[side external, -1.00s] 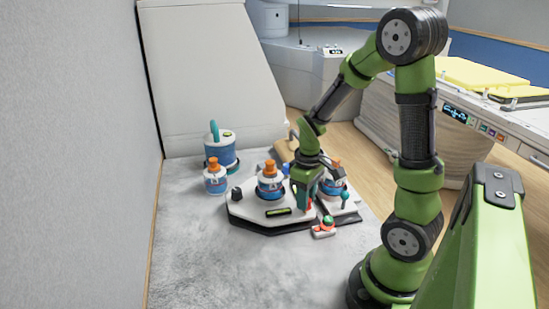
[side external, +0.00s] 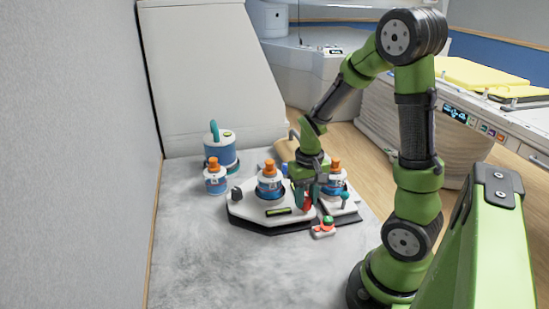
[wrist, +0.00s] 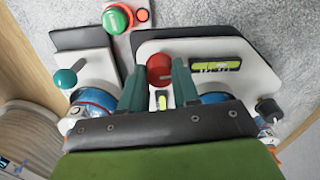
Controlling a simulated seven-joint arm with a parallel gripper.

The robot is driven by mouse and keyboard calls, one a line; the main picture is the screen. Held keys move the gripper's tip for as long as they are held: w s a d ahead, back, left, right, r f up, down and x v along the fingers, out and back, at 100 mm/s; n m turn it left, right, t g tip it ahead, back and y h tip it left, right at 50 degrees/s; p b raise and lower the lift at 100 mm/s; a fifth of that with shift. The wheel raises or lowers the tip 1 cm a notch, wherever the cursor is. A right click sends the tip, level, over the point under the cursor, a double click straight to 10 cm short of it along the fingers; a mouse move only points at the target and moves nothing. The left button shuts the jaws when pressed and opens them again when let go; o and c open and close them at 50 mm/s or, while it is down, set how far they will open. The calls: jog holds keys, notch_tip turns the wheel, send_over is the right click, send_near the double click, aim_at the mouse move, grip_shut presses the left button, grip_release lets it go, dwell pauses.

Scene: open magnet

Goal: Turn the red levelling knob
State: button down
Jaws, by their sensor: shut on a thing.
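The red levelling knob (wrist: 159,70) stands on the white plate of the main device (wrist: 252,70), between the two teal fingers of my gripper (wrist: 159,84) in the wrist view. My gripper is shut on the knob, one finger on each side. In the side external view my gripper (side external: 308,196) points down at the front right part of the device (side external: 245,208), and a bit of the red knob (side external: 308,202) shows between the fingers. A bubble level (wrist: 214,67) with a yellow-green vial lies right of the knob in the wrist view. A second small level (wrist: 162,101) is partly hidden between the fingers.
Orange-capped bottles (side external: 268,182) stand on the device, and another bottle (side external: 215,180) is left of it near a blue canister (side external: 221,152). A green-topped button (side external: 327,224) sits in front. A teal knob (wrist: 65,78) and black knob (wrist: 268,110) flank my gripper. The grey front left surface is clear.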

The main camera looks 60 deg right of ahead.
aim_at(308, 199)
jog(key=m, duration=0.6)
jog(key=shift+m, duration=0.3)
dwell(0.4)
jog(key=c, duration=0.8)
grip_release()
notch_tip(308, 199, up, 17)
jog(key=shift+s+d+f, duration=0.1)
jog(key=shift+s+d, duration=0.05)
